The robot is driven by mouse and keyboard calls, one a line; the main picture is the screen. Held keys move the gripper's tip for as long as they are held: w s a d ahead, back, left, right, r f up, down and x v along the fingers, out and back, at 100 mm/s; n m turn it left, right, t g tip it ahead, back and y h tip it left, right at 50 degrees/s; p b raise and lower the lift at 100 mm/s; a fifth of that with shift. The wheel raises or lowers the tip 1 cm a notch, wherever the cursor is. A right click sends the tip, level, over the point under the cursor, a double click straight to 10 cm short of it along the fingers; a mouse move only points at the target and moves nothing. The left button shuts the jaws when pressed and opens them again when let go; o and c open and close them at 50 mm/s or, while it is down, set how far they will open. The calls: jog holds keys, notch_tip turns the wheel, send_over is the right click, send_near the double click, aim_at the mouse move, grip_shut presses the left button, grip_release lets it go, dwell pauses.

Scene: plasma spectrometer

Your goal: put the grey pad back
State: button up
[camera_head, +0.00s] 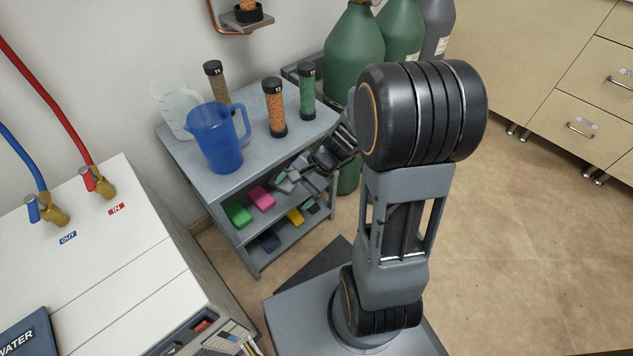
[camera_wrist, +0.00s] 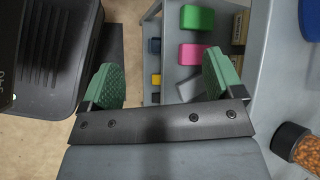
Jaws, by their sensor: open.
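In the head view my gripper (camera_head: 298,188) reaches into the front of the small grey shelf rack (camera_head: 252,241), near the upper of its lower shelves. In the wrist view my gripper (camera_wrist: 163,85) is open, its two green-padded fingers wide apart, with nothing held between them. A pale grey shape (camera_wrist: 187,89) shows beside the right finger, below the pink block, partly hidden by the finger. I cannot tell for sure whether it is the grey pad or bare shelf.
The rack holds a green block (camera_head: 237,214), a pink block (camera_head: 261,197), a yellow block (camera_head: 295,216) and a dark blue block (camera_head: 268,240). On its top stand a blue jug (camera_head: 215,140), a clear jug and several capped tubes. Green gas cylinders (camera_head: 353,50) stand behind.

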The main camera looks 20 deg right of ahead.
jog(key=s+d+r+n+t+h, duration=0.2)
jog(key=s+d+r+n+h, duration=0.1)
jog(key=s+r+n+h, duration=0.3)
notch_tip(320, 180, up, 3)
jog(key=n+h, duration=0.2)
jog(key=n, duration=0.2)
jog(key=shift+s+n, duration=0.25)
jog(key=shift+n, duration=0.15)
jog(key=shift+a+r, duration=0.1)
